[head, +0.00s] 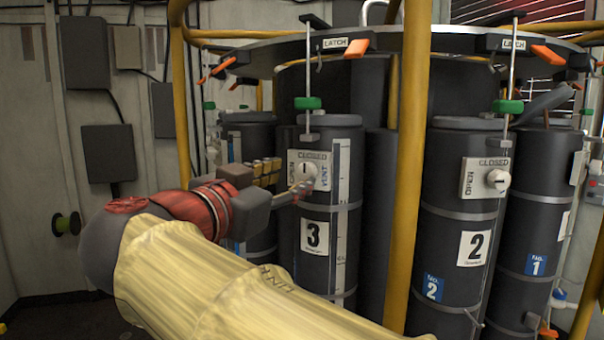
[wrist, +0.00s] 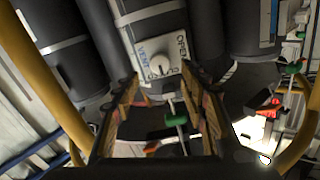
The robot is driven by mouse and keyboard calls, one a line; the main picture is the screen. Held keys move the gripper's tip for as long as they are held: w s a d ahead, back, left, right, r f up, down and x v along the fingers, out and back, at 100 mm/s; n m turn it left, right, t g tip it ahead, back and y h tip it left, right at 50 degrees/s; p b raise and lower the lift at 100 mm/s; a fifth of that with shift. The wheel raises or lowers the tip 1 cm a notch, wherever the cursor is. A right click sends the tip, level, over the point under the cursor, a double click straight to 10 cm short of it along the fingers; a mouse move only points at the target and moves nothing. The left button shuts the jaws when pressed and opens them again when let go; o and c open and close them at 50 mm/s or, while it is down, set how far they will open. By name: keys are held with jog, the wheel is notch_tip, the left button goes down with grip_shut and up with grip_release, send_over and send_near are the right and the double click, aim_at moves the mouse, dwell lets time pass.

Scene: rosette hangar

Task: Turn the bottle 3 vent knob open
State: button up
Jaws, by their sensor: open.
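Bottle 3 (head: 315,265) is a dark cylinder with a white "3" label. Its round white vent knob (head: 311,170) sits on a plate marked OPEN, CLOSED and VENT. The knob's dark mark looks upright, toward CLOSED. In the wrist view, which shows the plate turned over, the knob (wrist: 158,66) lies between and beyond the fingertips. My gripper (head: 302,190) is in front of the plate at its lower left in the head view. In the wrist view my gripper (wrist: 160,78) is open and empty, its fingers on either side of the knob. Contact cannot be told.
Bottle 2 (head: 455,260), with its own knob (head: 497,179), stands to the right. A yellow post (head: 408,160) rises between the bottles, another (head: 180,90) at left. A green-handled clamp (head: 308,103) and orange latch (head: 356,48) are above bottle 3.

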aim_at(305, 172)
jog(key=x, duration=0.6)
jog(key=shift+w+d, duration=0.15)
jog(key=shift+w, duration=0.15)
jog(key=shift+c, duration=0.8)
grip_shut()
